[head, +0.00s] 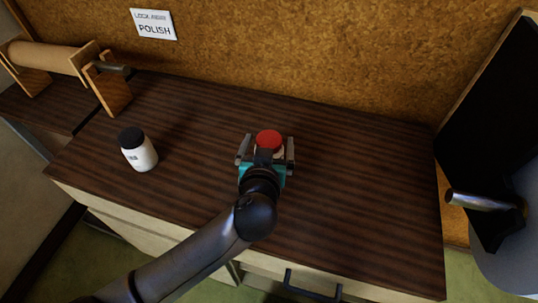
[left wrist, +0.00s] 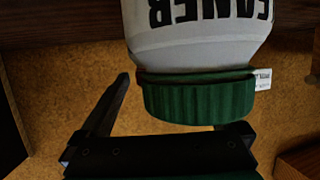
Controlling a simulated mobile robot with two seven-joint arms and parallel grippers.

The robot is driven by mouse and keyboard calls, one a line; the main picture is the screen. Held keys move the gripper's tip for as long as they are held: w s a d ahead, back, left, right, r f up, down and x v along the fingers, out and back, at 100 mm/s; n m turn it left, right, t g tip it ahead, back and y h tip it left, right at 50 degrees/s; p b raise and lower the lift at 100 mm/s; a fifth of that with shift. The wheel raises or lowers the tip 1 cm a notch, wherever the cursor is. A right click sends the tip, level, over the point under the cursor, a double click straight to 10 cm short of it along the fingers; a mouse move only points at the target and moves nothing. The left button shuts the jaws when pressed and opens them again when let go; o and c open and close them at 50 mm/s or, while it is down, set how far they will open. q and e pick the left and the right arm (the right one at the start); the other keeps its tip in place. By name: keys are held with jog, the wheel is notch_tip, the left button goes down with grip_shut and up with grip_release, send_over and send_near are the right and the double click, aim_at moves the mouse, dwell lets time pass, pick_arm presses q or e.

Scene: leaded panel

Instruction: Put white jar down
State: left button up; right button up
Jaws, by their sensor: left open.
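The gripper hides most of that jar in the head view. Another white jar with a black lid (head: 140,153) stands upright to the left on the wood top. My right gripper is not in view.
A wooden roll holder (head: 50,58) stands at the back left. A cork wall (head: 300,60) with a POLISH sign (head: 154,25) closes the back. A black panel and a metal bar (head: 480,201) are at the right. The wood top (head: 370,200) is clear right of the gripper.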

pick_arm(q)
grip_shut()
dwell(0.8)
